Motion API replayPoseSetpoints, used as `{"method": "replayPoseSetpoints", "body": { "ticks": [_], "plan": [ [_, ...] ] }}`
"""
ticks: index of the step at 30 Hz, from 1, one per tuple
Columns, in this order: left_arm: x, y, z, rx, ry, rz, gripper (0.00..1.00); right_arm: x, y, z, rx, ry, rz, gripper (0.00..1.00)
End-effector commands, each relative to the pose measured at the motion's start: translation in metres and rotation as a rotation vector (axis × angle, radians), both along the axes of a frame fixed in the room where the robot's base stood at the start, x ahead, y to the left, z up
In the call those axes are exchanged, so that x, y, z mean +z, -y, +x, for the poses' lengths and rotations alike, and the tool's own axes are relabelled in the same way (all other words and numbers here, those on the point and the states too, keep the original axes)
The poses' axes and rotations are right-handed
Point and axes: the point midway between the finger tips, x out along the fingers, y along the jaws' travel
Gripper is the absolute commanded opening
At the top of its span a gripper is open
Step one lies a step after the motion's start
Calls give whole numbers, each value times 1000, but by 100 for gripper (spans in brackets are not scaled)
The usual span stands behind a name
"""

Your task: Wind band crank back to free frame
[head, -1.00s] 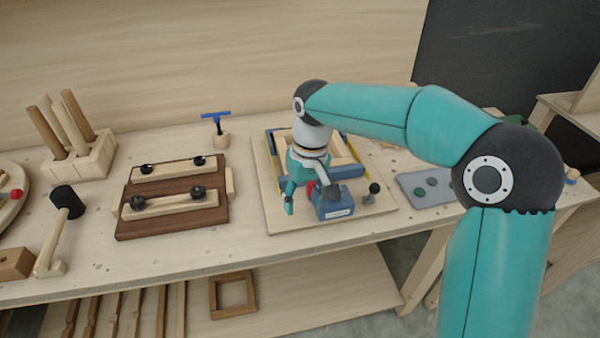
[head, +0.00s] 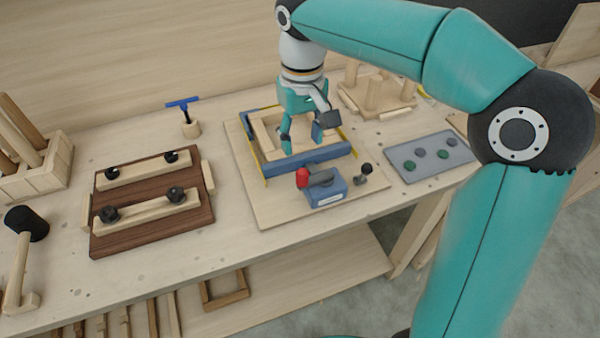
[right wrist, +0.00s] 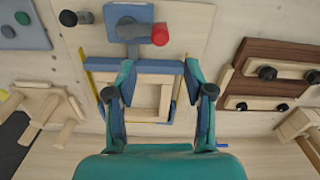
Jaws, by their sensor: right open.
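The wooden frame (head: 264,136) lies flat on a pale board, with blue bars (head: 310,161) around it and a thin yellow band along its side. In front of it is the blue-grey band crank box (head: 332,195) with a grey arm and red knob (head: 302,178). My right gripper (head: 302,141) is open and empty above the frame, behind the crank and apart from it. In the right wrist view, the frame (right wrist: 166,96) shows between the spread fingers, with the red knob (right wrist: 160,34) beyond them. The left gripper is out of view.
A dark board with clamped wooden bars (head: 150,210) lies left of the frame. A blue T-handled tool (head: 184,103) stands behind it, and a mallet (head: 25,225) lies far left. A grey mat with round pieces (head: 430,155) lies to the right.

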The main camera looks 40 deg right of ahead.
Motion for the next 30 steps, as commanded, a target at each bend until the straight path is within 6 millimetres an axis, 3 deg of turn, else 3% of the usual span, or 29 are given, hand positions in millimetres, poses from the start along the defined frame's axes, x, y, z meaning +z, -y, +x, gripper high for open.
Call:
{"method": "replayPoseSetpoints", "body": {
  "ticks": [6, 13, 19, 28, 30],
  "plan": [
    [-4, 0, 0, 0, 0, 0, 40, -50, -1, -1, 1, -5, 1, 53],
    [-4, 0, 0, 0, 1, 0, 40, -88, -1, 0, 3, -3, -1, 53],
    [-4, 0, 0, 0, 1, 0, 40, -102, -1, 0, 3, -1, 0, 53],
    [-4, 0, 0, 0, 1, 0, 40, -104, -2, 1, 3, 1, 0, 53],
    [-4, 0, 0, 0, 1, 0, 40, -104, -2, 1, 3, 0, 0, 43]
  ]
}}
